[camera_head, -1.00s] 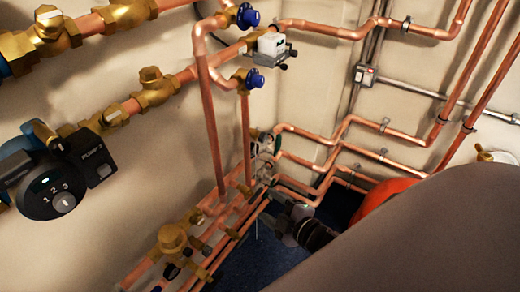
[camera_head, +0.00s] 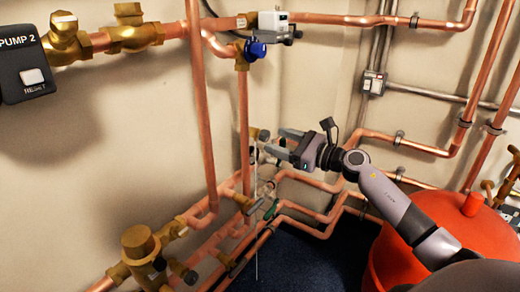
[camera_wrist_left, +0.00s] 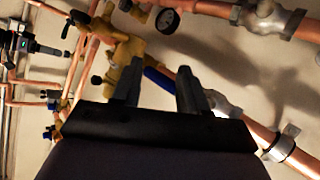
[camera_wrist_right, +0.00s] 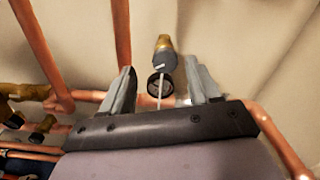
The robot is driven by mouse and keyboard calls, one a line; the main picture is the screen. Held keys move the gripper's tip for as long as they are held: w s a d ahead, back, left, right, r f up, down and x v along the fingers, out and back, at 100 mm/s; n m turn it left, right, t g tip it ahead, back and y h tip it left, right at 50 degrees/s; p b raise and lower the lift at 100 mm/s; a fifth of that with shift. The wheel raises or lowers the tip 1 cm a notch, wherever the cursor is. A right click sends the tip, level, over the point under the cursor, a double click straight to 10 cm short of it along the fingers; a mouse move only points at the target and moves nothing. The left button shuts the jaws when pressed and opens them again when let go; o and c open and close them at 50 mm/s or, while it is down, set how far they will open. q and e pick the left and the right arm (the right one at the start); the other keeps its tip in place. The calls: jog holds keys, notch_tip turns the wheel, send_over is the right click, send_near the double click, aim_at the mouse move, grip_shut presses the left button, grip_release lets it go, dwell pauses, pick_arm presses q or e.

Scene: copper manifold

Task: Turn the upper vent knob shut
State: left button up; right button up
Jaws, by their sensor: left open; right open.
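A vertical copper pipe (camera_head: 243,115) stands left of the knob, with a blue knob (camera_head: 256,48) above. Copper pipes (camera_head: 315,182) run below and right. A red tank (camera_head: 400,245) stands under my right arm. A thin pale line (camera_head: 256,215) hangs below the knob.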

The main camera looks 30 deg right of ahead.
aim_at(268, 136)
jog(key=shift+w+d+n, duration=0.2)
jog(key=shift+d+n, duration=0.1)
jog(key=shift+n, duration=0.1)
jog(key=shift+b+x, duration=0.55)
jog(key=shift+x, duration=2.95)
jog(key=c, duration=1)
